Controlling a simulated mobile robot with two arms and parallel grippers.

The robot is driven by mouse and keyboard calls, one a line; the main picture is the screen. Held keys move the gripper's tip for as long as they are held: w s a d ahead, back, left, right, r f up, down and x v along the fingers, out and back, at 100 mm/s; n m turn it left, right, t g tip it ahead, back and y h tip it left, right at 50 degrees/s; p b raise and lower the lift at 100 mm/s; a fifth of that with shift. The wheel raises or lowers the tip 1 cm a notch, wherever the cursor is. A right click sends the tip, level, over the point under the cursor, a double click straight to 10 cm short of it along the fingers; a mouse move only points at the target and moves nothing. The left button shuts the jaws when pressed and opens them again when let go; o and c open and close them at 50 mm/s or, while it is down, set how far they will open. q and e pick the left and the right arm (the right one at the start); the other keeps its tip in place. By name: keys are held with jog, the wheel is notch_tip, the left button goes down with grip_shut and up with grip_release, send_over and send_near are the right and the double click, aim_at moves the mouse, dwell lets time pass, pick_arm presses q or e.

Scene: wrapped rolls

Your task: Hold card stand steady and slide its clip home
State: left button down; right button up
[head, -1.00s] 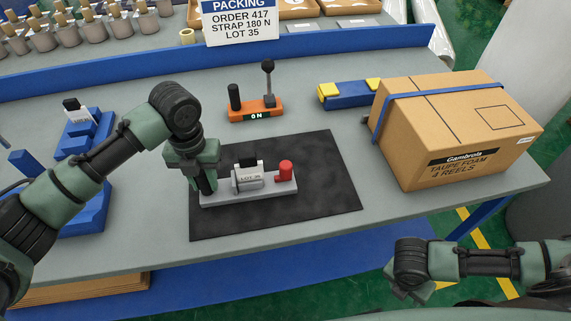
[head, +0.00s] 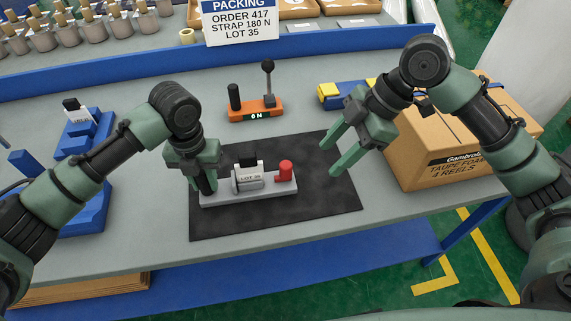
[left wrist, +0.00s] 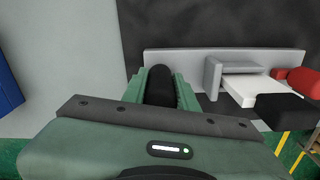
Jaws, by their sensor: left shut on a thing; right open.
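The card stand (head: 262,192) lies on the black mat, a light grey base with a white card (head: 249,178) reading LOT 35. A black block (head: 249,160) shows at the card's top, and a red piece (head: 284,169) sits to the card's right. I cannot tell which is the clip. My left gripper (head: 208,188) is at the stand's left end. In the left wrist view this gripper (left wrist: 160,84) is shut on a black upright post (left wrist: 160,92) of the stand. My right gripper (head: 333,157) is open and empty, above the mat right of the red piece.
The black mat (head: 315,205) has bare room right of the stand. An orange switch base (head: 257,113) with a lever stands behind. A strapped cardboard box (head: 412,162) is partly hidden by my right arm. Blue holders (head: 88,212) are at left. A blue-yellow block (head: 330,97) lies behind.

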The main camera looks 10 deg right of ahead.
jog(key=m+h, duration=0.1)
jog(key=m, duration=0.1)
send_near(286, 164)
jog(key=s+r, duration=0.1)
jog(key=x, duration=0.7)
jog(key=w+x, duration=0.1)
jog(key=x, duration=0.3)
jog(key=shift+d+f, duration=0.1)
jog(key=shift+f, duration=0.3)
grip_shut()
dwell(0.6)
